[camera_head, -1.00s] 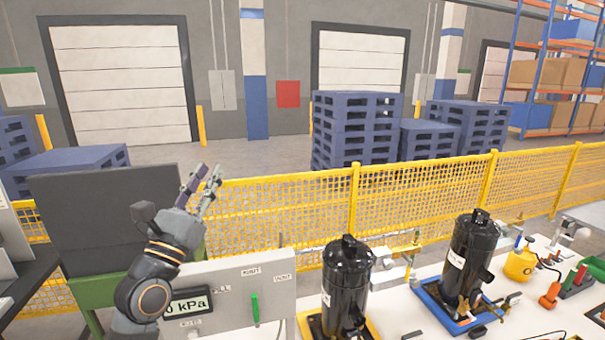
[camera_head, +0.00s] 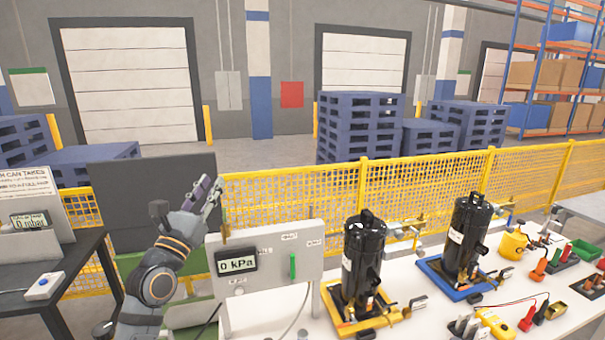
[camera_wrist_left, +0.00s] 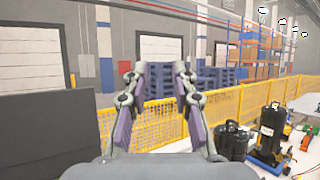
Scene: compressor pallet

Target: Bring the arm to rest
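My left arm comes up from the bottom left in the head view, with my left gripper (camera_head: 208,192) raised in the air left of the gauge panel. In the left wrist view, the left gripper (camera_wrist_left: 158,75) has its two fingers spread apart with nothing between them. It points toward the yellow fence and the far wall, touching nothing that I can see. My right arm and gripper do not show in either view.
The grey gauge panel (camera_head: 270,290) reads 0 kPa. Two black compressors (camera_head: 363,255) (camera_head: 467,238) stand on yellow and blue trays on the white bench. A dark board (camera_head: 130,215) stands behind my left arm. A yellow mesh fence (camera_head: 330,193) runs behind.

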